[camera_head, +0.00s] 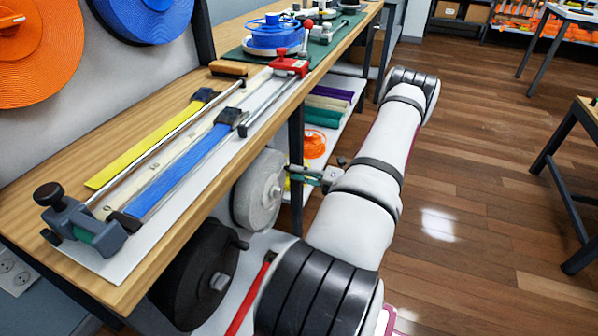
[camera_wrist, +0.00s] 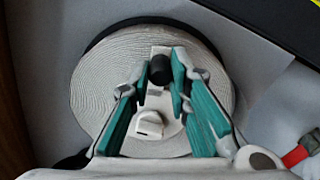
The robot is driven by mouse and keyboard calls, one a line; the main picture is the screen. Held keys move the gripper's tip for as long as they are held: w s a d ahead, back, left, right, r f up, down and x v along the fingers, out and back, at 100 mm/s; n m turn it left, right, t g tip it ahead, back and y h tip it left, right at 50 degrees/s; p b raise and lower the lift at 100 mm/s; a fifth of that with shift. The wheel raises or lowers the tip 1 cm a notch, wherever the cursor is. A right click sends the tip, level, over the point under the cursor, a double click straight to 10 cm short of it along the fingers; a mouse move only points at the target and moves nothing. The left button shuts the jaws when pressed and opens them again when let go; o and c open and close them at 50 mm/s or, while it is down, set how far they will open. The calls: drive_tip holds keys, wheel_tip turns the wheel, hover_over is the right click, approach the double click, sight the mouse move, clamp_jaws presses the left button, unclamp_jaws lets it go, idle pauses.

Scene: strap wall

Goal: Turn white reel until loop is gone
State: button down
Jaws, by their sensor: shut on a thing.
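The white reel (camera_head: 258,192) hangs upright under the front edge of the wooden bench, and its wound strap fills much of the wrist view (camera_wrist: 92,92). A pale crank arm on its face carries a black knob (camera_wrist: 160,69), with a pale nut (camera_wrist: 149,123) at the hub. My gripper (camera_head: 297,172) reaches the reel from the right. In the wrist view my gripper (camera_wrist: 160,76) has its green-padded fingers on both sides of the knob, shut on it. A pale strap (camera_head: 165,150) lies between yellow and blue straps on the bench. I cannot make out a loop.
A black reel (camera_head: 195,275) hangs beside the white reel, close to my arm. A red bar (camera_head: 248,295) is below. A shelf (camera_head: 330,115) with rolled straps and an orange reel (camera_head: 315,144) lies behind my gripper. Open wooden floor (camera_head: 470,170) is at right.

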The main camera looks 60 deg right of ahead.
drive_tip(key=shift+d, duration=0.15)
drive_tip(key=c, duration=1.5)
unclamp_jaws()
drive_tip(key=s, duration=0.8)
drive_tip(key=s+d, duration=0.1)
drive_tip(key=s, duration=0.3)
